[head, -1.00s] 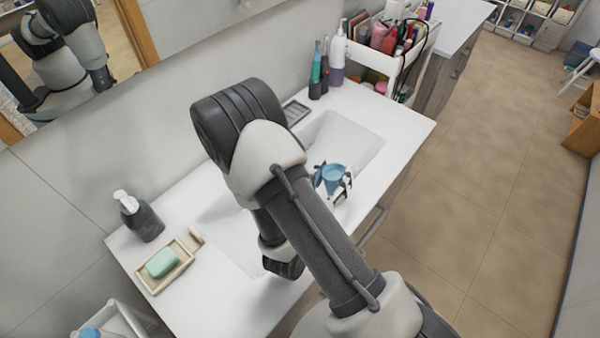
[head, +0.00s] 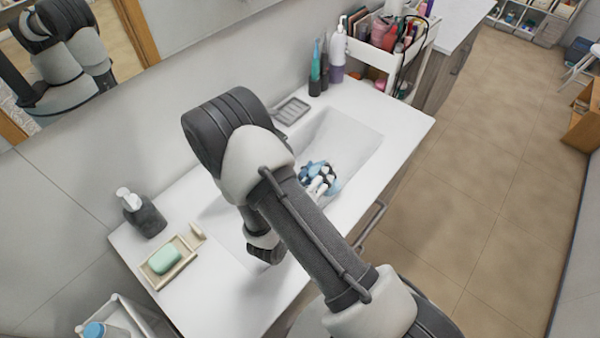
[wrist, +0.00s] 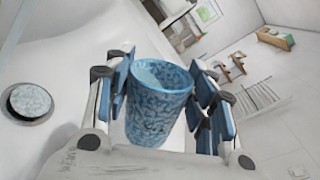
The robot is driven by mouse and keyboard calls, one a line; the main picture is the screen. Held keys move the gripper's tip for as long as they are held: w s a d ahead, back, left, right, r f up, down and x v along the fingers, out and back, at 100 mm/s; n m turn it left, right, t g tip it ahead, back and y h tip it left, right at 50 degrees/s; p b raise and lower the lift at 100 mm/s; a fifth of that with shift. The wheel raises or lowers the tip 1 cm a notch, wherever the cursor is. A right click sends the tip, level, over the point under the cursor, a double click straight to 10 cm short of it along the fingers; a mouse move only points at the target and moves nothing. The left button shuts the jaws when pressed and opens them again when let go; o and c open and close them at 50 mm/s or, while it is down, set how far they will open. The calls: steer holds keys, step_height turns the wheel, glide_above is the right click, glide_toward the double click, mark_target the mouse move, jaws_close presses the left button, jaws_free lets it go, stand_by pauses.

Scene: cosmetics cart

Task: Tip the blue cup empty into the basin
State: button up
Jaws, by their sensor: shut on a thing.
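The blue speckled cup (wrist: 157,103) is between the two fingers of my gripper (wrist: 165,95) in the wrist view, and the fingers are shut on it. In the head view the cup (head: 331,186) is mostly hidden behind my gripper (head: 320,176). Both are over the white basin (head: 345,138), near its front side. In the wrist view the cup's rim is at the top of the picture and its inside shows only a little; I cannot tell if anything is in it. A round drain (wrist: 29,102) shows on the basin at left.
A soap dispenser (head: 143,214) and a soap dish (head: 170,262) stand on the counter at left. A small grey tray (head: 292,110) and bottles (head: 318,70) stand along the wall. A full white cart (head: 380,62) stands beyond the counter's far end.

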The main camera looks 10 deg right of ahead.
steer(key=shift+w+a+f+n, duration=0.1)
steer(key=shift+f+n, duration=0.15)
steer(key=shift+n, duration=0.05)
steer(key=shift+w+a+f+n, duration=0.1)
steer(key=shift+f+n, duration=0.05)
steer(key=shift+n, duration=0.15)
steer(key=shift+w+a+r+n+g+p, duration=0.1)
steer(key=shift+r+n+g+p, duration=0.2)
steer(key=shift+n+p, duration=0.55)
steer(key=shift+w+r+n+p, duration=0.1)
steer(key=shift+n+p, duration=0.3)
steer(key=shift+n, duration=0.25)
steer(key=shift+w+a+f+n, duration=0.2)
steer(key=shift+f+n, duration=0.4)
steer(key=shift+n, duration=0.2)
stand_by(0.4)
steer(key=shift+w+a+r+n+g+h, duration=0.15)
steer(key=shift+w+a+n+g+h, duration=0.2)
steer(key=shift+w+a+n, duration=0.4)
stand_by(0.4)
steer(key=shift+w+a+r+n+g+h+p, duration=0.15)
steer(key=shift+n+p, duration=0.2)
steer(key=shift+n, duration=0.35)
steer(key=shift+w+n+g+h+p, duration=0.1)
steer(key=shift+n+p, duration=0.25)
steer(key=shift+n, duration=0.3)
